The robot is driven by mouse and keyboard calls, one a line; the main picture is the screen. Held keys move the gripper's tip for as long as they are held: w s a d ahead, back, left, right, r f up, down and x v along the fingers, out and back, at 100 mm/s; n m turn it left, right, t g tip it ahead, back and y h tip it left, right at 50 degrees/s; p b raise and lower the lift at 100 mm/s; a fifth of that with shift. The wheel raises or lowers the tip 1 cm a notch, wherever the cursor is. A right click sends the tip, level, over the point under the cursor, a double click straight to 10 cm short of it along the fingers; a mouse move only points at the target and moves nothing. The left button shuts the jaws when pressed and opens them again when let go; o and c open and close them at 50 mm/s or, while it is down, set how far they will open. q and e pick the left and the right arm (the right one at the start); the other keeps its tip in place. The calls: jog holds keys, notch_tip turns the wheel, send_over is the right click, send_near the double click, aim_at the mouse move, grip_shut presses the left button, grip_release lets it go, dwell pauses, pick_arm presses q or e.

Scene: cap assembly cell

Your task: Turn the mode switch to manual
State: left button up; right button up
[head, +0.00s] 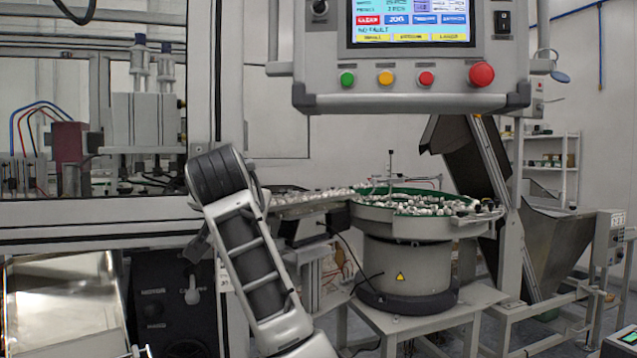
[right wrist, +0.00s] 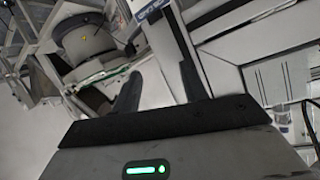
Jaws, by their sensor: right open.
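The control panel (head: 410,97) hangs at the top of the head view, with its lit screen (head: 411,20) partly cut off. A dark round knob (head: 320,8), which looks like the mode switch, sits left of the screen at the top edge; its setting cannot be read. My right gripper (right wrist: 158,88) shows in the right wrist view with its two dark fingers apart and nothing between them. It is away from the panel's knob, which I cannot make out in that view. My left gripper is not in view.
Green (head: 347,79), orange (head: 386,78) and red (head: 426,79) buttons and a larger red button (head: 481,74) line the panel's lower edge. A black rocker switch (head: 503,21) is at right. The bowl feeder (head: 408,260) stands below. One of my arm links rises left of centre.

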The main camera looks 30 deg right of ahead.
jog(key=s+r+m+t+h, duration=0.1)
jog(key=s+r+m+h, duration=0.2)
jog(key=r, duration=1.4)
jog(key=m+h, duration=0.3)
jog(key=m, duration=0.3)
send_near(319, 6)
pick_arm(q)
jog(key=p, duration=0.2)
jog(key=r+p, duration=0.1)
jog(key=p, duration=0.1)
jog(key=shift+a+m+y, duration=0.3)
pick_arm(e)
jog(key=x, duration=0.8)
jog(key=shift+d+r, duration=0.15)
jog(key=shift+r, duration=0.3)
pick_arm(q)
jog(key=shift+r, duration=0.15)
pick_arm(e)
grip_shut()
